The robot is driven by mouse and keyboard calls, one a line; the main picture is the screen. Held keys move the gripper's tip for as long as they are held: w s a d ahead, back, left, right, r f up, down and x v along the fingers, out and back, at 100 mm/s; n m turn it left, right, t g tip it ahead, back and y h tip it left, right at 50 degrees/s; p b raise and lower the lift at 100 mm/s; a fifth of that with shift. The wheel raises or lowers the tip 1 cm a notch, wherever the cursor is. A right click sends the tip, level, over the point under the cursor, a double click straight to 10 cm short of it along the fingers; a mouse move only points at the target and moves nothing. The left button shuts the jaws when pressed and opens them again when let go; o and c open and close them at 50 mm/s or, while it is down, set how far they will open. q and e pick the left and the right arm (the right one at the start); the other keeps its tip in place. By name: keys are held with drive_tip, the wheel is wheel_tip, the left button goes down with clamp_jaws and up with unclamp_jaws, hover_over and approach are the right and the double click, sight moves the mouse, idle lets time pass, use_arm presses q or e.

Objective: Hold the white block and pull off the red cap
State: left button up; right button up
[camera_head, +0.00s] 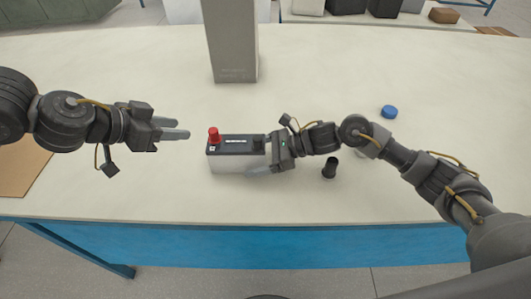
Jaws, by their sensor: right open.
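The white block (227,165) is battery-like, with a black top, and stands upright on the table in front of me. A red cap (213,135) sits on the left end of its top. My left gripper (186,128) is left of the red cap, pointing right at it; its fingers are slightly apart and empty. My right gripper (262,158) is at the block's right end, open. One pale finger lies along the block's front side; the other finger is hidden.
A black cylinder (330,167) stands right of the block, below my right arm. A blue cap (389,111) lies farther right. A tall grey box (232,45) stands behind the block. A brown board (22,167) lies at the left edge. The table front is clear.

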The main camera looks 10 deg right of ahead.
clamp_jaws()
idle(0.7)
idle(0.8)
